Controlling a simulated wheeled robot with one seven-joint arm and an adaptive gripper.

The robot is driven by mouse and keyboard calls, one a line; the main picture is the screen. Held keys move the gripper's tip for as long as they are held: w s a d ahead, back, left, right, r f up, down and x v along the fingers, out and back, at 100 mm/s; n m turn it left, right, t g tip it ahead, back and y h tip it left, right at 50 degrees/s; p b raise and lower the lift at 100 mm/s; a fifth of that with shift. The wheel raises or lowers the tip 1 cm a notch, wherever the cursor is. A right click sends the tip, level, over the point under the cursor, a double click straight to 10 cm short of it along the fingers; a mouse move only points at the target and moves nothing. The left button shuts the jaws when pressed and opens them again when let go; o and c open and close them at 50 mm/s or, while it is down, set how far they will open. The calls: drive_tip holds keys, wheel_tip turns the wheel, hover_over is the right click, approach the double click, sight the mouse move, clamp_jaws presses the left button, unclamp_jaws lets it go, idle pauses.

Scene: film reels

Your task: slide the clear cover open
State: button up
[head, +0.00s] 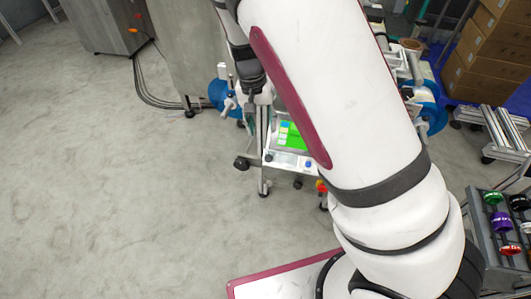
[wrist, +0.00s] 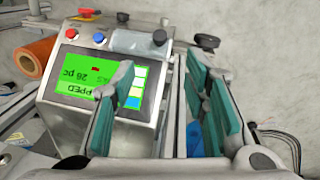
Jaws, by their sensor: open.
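A pale, see-through panel that looks like the clear cover (wrist: 138,42) lies on the control box beside the black button; its edges are hard to make out. The metal control box (wrist: 62,113) has a lit green screen (wrist: 90,75) that appears upside down in the wrist view. The screen also shows in the head view (head: 291,136). My gripper (wrist: 160,76) is open and empty, its teal-padded fingers spread apart. The left finger overlaps the screen in the picture and the right finger is past the box's right side. I cannot tell whether either touches anything.
Red (wrist: 71,33), blue (wrist: 98,38) and black (wrist: 159,37) buttons sit along the box's edge. An orange roll (wrist: 36,60) is at the left. In the head view, stacked cartons (head: 490,50) and a reel rack (head: 480,235) stand right; open floor (head: 120,200) lies left.

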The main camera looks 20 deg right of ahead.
sight(268, 156)
drive_tip(key=f+b, duration=0.1)
drive_tip(key=f, duration=0.3)
drive_tip(key=d+f+b, duration=0.1)
drive_tip(key=f, duration=0.4)
drive_tip(key=f+b, duration=0.2)
drive_tip(key=f, duration=0.3)
drive_tip(key=shift+s+d+f, duration=0.2)
drive_tip(key=shift+s+d, duration=0.05)
drive_tip(key=shift+d, duration=0.15)
clamp_jaws()
